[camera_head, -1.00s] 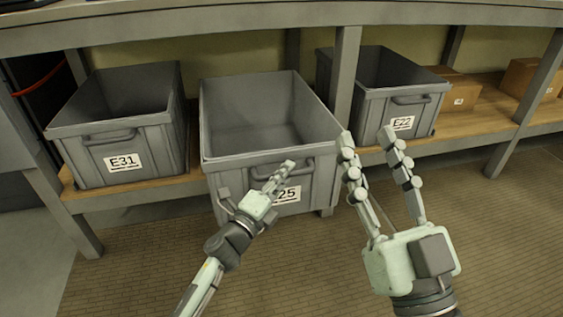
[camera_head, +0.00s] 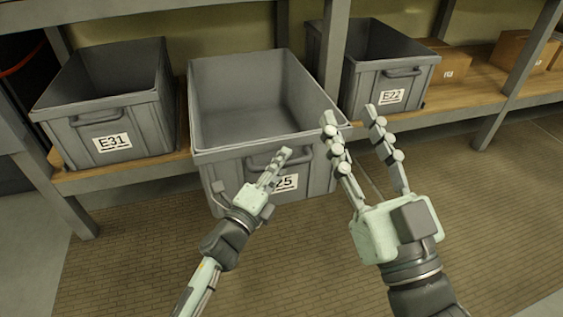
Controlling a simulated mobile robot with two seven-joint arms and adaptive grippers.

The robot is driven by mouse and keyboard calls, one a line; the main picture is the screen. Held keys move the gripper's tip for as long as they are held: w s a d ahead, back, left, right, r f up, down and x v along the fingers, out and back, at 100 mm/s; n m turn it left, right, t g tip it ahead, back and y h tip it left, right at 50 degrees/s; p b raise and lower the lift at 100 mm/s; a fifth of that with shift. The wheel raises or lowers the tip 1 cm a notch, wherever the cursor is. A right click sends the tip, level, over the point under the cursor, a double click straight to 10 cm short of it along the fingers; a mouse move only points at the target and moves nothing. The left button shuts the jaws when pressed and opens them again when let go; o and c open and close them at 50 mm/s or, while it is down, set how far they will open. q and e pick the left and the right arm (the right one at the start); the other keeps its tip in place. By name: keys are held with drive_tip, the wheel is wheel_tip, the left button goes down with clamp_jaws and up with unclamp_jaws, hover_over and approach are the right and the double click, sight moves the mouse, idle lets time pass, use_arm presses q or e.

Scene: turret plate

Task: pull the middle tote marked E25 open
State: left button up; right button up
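The grey middle tote E25 (camera_head: 225,158) sits between two other totes, its front standing out past the shelf edge. It looks empty. Its label (camera_head: 287,183) is partly covered by my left gripper (camera_head: 250,172), so only "25" shows. My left gripper is at the tote's front, with one finger lying across the handle (camera_head: 262,160). Its other fingers are largely hidden, so I cannot tell whether it is closed around the handle. My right gripper (camera_head: 350,112) is open and empty, its two fingers apart, in front of the tote's right front corner. I cannot tell whether it touches the tote.
Tote E31 (camera_head: 140,112) stands on the wooden shelf to the left, and tote E22 (camera_head: 375,75) to the right behind a grey post (camera_head: 333,55). Cardboard boxes (camera_head: 520,52) are further right. The tiled floor (camera_head: 490,220) in front is clear.

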use_arm(q)
drive_tip(key=shift+o, duration=0.7)
drive_tip(key=shift+s, duration=0.2)
drive_tip(key=v, duration=1.1)
drive_tip(key=shift+s+a, duration=0.25)
drive_tip(key=shift+f, duration=0.15)
